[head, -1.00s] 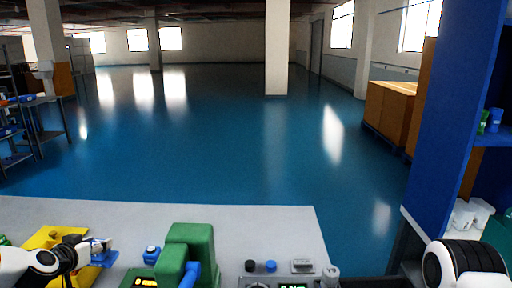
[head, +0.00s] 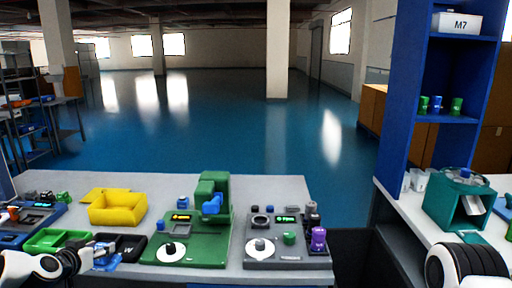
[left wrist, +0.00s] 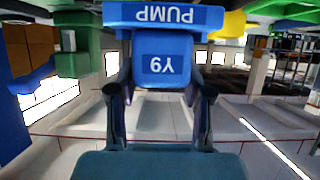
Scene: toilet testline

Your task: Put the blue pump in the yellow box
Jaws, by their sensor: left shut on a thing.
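My left gripper (head: 97,249) is shut on the blue pump (head: 107,262), low at the left in the head view. In the left wrist view the pump (left wrist: 166,58) sits between the two fingers and shows the labels "PUMP" and "Y9". The yellow box (head: 119,216) is open-topped and stands on the bench, behind and slightly right of the gripper in the head view. The pump is apart from it. The box looks empty. A yellow part also shows at the top of the left wrist view. My right gripper is out of view.
A green tray (head: 47,247) and a black tray (head: 131,256) lie beside the gripper. A green test machine (head: 214,240) stands right of the yellow box, with a grey one (head: 288,262) further right. A blue shelf (head: 399,100) and a teal holder (head: 440,205) stand at right.

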